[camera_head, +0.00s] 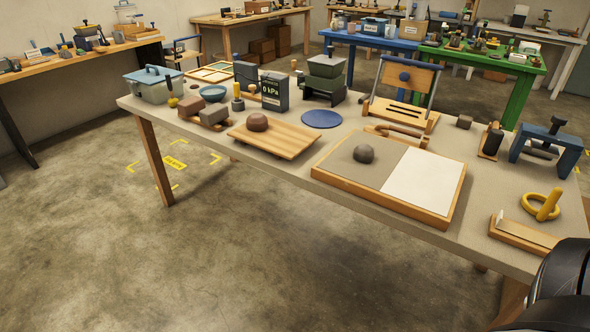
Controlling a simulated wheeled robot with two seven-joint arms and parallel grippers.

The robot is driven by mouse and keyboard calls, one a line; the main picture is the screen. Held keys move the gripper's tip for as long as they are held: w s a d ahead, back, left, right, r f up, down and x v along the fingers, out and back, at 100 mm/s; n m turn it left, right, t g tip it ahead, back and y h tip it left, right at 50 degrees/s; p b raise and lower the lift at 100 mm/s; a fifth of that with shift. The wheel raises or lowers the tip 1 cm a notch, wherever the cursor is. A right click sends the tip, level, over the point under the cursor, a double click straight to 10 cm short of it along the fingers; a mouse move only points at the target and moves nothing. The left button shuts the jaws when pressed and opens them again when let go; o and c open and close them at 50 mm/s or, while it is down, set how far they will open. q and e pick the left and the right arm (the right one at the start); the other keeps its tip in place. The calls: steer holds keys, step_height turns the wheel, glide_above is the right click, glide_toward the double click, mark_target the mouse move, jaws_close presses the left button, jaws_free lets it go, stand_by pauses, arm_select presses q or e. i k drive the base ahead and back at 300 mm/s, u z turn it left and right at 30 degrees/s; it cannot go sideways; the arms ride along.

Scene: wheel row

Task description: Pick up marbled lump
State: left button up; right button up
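Two rounded lumps sit on the long table. A reddish-brown lump (257,122) rests on a slatted wooden board (282,145) left of the table's middle. A darker grey-brown lump (363,154) rests on the grey half of a wood-framed board (336,168) nearer the front. No marbling can be made out on either at this size, so I cannot tell which is the marbled one. Neither of my grippers is in view. Only a dark, rounded part of my own body shows at the lower right corner.
Brown blocks (213,113), a pressure box (272,91) and a blue disc (321,118) stand behind the boards. A blue clamp frame (546,147) and a yellow ring with a peg (542,205) are at the right. The floor in front of the table is clear.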

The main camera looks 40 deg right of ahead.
mark_target(364, 153)
steer(key=u, duration=2.05)
steer(key=i, duration=0.2)
steer(key=z, duration=1.85)
steer(key=i, duration=1.35)
steer(key=z, duration=1.15)
